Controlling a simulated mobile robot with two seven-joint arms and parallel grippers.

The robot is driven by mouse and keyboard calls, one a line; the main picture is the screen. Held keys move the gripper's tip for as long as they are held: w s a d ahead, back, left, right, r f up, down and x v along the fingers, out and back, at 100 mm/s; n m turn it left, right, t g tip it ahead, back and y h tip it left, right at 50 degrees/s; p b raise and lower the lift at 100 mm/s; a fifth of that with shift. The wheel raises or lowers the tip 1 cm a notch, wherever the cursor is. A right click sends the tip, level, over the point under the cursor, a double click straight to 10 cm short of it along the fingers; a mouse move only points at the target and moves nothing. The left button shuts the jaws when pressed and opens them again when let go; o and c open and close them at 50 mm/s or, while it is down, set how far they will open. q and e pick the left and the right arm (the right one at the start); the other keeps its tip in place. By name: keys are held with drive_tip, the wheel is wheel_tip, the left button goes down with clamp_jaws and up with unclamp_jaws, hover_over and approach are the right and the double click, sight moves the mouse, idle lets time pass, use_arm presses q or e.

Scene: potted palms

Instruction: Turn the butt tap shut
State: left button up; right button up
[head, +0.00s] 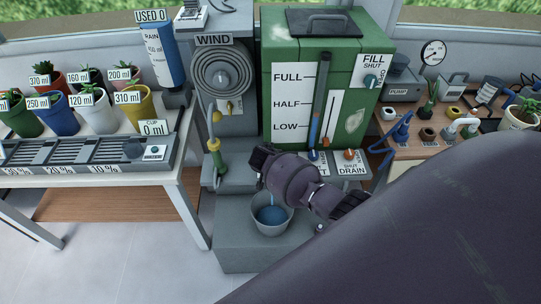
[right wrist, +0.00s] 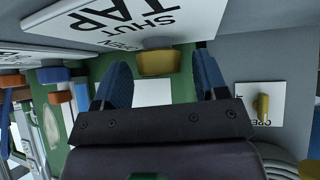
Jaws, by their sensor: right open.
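The green water butt (head: 345,85) stands behind my right arm in the head view. Its TAP plate (head: 318,168) is partly hidden by that arm. In the right wrist view the SHUT TAP plate (right wrist: 125,22) appears upside down, with a brass-yellow tap part (right wrist: 157,64) beneath it. My right gripper (right wrist: 160,66) is open, its blue fingers on either side of this part with visible gaps; contact is not seen. A thin blue stream appears above the bucket (head: 268,231), which holds blue water. My left gripper is out of view.
A DRAIN plate with an orange-red knob (head: 350,155) sits just right of the tap. A hose reel (head: 220,70) is on the left, a pot bench (head: 85,168) farther left, and a brown tool table (head: 420,145) on the right.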

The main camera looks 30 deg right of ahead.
drive_tip(key=c, duration=0.9)
